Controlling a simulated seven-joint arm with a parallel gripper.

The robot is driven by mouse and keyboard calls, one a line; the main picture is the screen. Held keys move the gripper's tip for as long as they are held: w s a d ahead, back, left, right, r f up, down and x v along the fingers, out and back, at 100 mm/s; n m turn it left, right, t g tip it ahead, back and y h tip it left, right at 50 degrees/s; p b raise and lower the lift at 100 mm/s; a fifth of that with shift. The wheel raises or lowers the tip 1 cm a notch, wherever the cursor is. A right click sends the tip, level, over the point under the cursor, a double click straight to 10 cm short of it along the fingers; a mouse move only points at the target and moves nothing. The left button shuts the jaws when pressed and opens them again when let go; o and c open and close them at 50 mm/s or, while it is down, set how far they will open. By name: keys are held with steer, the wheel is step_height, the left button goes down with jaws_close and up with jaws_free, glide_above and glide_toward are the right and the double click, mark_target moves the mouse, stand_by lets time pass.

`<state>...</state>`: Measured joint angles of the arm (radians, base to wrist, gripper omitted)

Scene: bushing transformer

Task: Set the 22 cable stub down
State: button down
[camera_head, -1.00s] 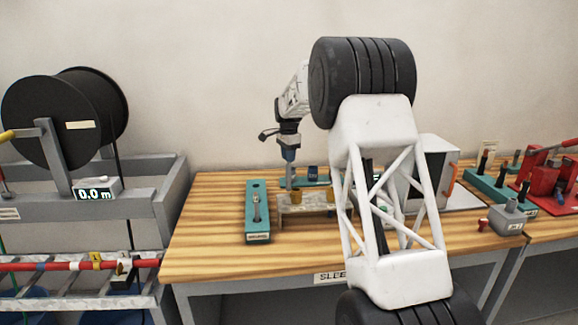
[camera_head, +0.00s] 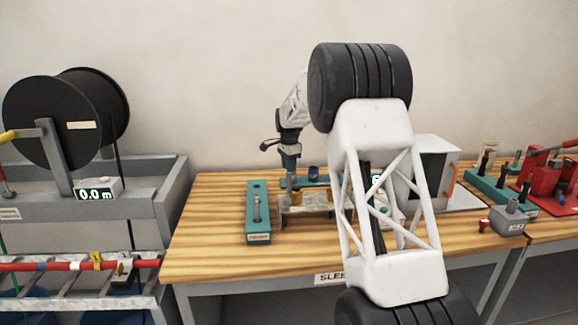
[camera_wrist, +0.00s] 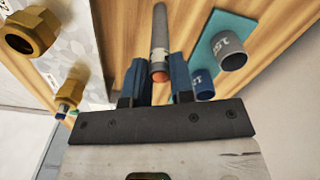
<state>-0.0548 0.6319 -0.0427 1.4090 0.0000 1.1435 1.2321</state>
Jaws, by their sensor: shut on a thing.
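In the wrist view the cable stub (camera_wrist: 160,40) is a grey rod with a copper-coloured end. It lies between the two blue fingers of my gripper (camera_wrist: 158,72), which is shut on it. In the head view my gripper (camera_head: 289,162) points down at the back of the wooden bench, just behind a beige bracket with brass fittings (camera_head: 318,205). The stub's lower end is hidden there behind the bracket, so I cannot tell whether it touches anything. The number 22 is not readable on the stub.
A grey sleeve (camera_wrist: 232,55) and a blue sleeve (camera_wrist: 203,88) stand by a teal plate near my fingers. Two brass glands (camera_wrist: 28,32) are on the other side. My white arm link covers the bench's middle.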

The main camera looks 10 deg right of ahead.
steer(key=shift+f, duration=0.15)
steer(key=c, duration=1)
jaws_free()
step_height(320, 180, up, 12)
steer(key=shift+r, duration=0.15)
stand_by(0.4)
